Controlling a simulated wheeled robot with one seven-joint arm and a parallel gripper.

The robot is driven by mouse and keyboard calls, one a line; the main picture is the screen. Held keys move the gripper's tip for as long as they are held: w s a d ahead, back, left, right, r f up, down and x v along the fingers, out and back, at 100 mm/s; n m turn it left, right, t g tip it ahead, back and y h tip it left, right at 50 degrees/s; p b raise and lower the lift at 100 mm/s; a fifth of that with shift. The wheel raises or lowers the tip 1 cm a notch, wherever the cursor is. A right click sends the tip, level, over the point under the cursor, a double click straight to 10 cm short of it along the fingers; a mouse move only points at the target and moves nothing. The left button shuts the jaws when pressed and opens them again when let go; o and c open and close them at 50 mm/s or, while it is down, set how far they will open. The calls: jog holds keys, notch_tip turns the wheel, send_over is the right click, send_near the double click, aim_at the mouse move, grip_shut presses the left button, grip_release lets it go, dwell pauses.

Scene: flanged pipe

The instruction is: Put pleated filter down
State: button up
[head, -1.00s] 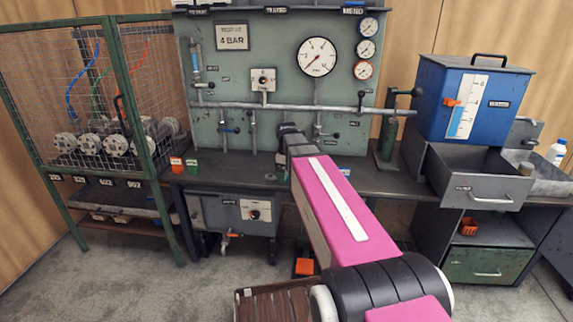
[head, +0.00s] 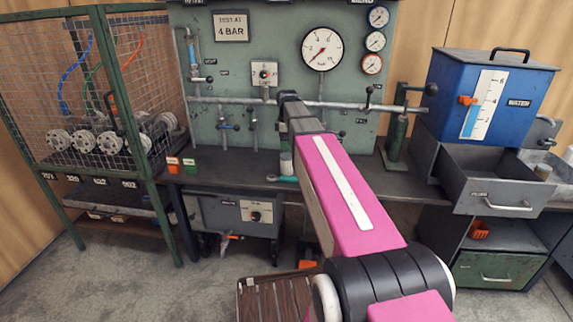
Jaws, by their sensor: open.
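A small pale cylinder (head: 286,163), which may be the pleated filter, stands on the grey workbench (head: 235,165) just left of my pink arm. The arm hides part of it, and its pleats are too small to make out. My arm reaches from the lower right over the bench, with its dark far end in front of the green panel. My gripper's jaws are hidden behind the arm, and nothing held shows.
The green panel (head: 228,75) with pipes and gauges rises behind the bench. A teal item (head: 283,179) lies by the bench's front edge. Orange (head: 172,164) and green (head: 190,166) blocks stand left. A mesh cage (head: 85,85) stands left; a blue water tank (head: 450,95) and open drawer (head: 480,190) are right.

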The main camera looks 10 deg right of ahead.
aim_at(287, 163)
jog(key=shift+s+f, duration=0.15)
jog(key=shift+f, duration=5.05)
jog(key=c, duration=1.1)
jog(key=shift+c, duration=0.2)
jog(key=shift+r, duration=0.1)
